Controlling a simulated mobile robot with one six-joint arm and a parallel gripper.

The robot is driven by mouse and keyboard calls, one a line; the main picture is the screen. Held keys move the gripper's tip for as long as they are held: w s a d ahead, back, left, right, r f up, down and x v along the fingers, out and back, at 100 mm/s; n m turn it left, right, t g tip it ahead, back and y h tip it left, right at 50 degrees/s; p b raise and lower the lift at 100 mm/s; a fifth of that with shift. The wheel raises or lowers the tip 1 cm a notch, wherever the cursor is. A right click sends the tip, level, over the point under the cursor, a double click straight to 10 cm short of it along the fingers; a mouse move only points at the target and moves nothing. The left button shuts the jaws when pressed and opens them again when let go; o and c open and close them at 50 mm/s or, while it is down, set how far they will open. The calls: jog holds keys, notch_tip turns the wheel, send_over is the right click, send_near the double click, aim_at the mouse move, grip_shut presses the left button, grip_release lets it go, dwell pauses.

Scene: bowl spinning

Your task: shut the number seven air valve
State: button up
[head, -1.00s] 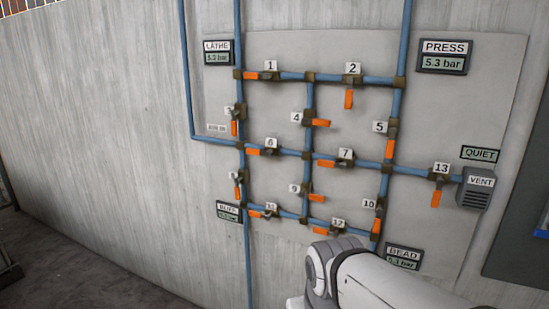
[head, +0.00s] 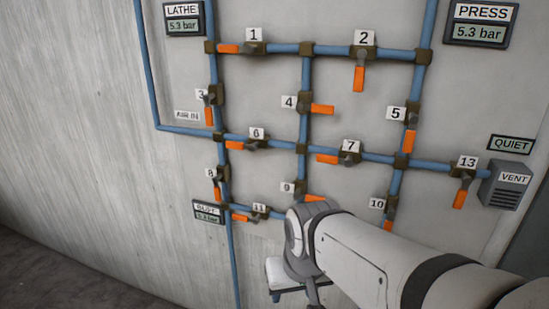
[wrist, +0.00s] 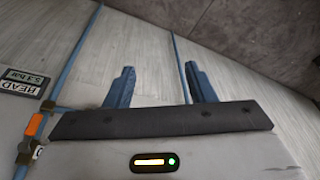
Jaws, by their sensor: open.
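Valve seven (head: 350,147) sits on a horizontal blue pipe near the middle of the wall panel, in the head view. Its orange handle (head: 327,159) points left and lies along the pipe. My arm is below it and does not cover it. My gripper (wrist: 160,67) shows in the wrist view with its two blue fingers apart and nothing between them. In the head view the wrist end is low, below valve seven and apart from it; the fingers are not clear there. Valve seven is not recognisable in the wrist view.
Valve four (head: 303,105), valve five (head: 411,115), valve six (head: 255,142) and valve nine (head: 300,189) surround it with orange handles. My arm partly covers valve nine's area. The LATHE (head: 184,20) and PRESS (head: 480,24) gauges read 5.3 bar.

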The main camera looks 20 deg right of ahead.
jog(key=o, duration=0.4)
jog(key=w+m+t+b, duration=0.1)
jog(key=w+m, duration=0.2)
jog(key=w+a+r+m+t+y, duration=0.1)
jog(key=w+m+t, duration=0.1)
jog(key=w, duration=0.1)
jog(key=w+a+m+t+b, duration=0.1)
jog(key=w+m, duration=0.2)
jog(key=shift+r+m+t+b, duration=0.25)
jog(key=shift+m+t+b, duration=0.05)
jog(key=shift+t+b, duration=0.1)
jog(key=shift+o, duration=0.3)
jog(key=w+d+r+m+t+b, duration=0.1)
jog(key=w+r+m+t, duration=0.2)
jog(key=w+m, duration=0.2)
jog(key=m, duration=0.2)
jog(key=shift+w+r+m+t+b, duration=0.2)
jog(key=shift+w+m+t+b, duration=0.05)
jog(key=shift+m+t+b, duration=0.15)
jog(key=m+t+h+b, duration=0.35)
jog(key=m+h, duration=0.85)
jog(key=m, duration=1.4)
send_near(327, 160)
jog(key=shift+y, duration=0.4)
jog(key=x, duration=0.8)
jog(key=shift+d+r, duration=0.2)
jog(key=shift+c, duration=0.4)
jog(key=c, duration=1.3)
